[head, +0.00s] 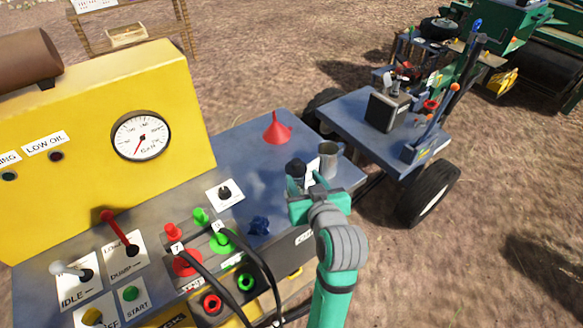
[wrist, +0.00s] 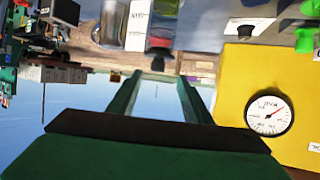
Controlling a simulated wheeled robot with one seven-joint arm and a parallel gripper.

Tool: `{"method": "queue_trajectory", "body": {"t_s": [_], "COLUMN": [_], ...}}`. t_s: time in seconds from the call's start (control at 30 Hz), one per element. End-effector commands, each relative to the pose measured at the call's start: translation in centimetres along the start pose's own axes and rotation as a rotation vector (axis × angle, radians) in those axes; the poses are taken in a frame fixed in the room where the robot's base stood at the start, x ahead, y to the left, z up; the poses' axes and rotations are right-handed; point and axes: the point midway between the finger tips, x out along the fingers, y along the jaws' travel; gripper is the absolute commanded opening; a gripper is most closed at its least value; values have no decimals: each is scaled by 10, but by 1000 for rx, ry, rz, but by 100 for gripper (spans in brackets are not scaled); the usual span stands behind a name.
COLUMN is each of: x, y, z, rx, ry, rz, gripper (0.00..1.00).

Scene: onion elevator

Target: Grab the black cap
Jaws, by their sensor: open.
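The black cap (head: 296,168) is a small dark round piece on the grey-blue machine top, beside a white labelled item (head: 312,173) and a metal mug (head: 328,158). My gripper (head: 307,183) is open and empty, reaching in from the front close to the cap; its fingers partly hide what is below the cap. In the wrist view, which is upside down, a dark piece that looks like the cap (wrist: 160,42) shows beyond the gap between my two green fingers (wrist: 160,80). I cannot tell the exact distance.
A red funnel (head: 277,128) stands behind the cap. A yellow gauge housing (head: 100,130) rises at far left. A wheeled cart (head: 350,118) stands at right.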

Motion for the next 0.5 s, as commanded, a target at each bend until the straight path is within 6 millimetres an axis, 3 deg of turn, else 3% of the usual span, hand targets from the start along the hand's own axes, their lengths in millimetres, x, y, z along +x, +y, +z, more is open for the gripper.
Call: {"method": "queue_trajectory", "body": {"t_s": [0.23,0.5], "x": [37,55], "y": [0,-1], "z": [0,-2], "rx": [1,-1], "ry": [-1,0], "rz": [-2,-2], "gripper": [45,45]}}
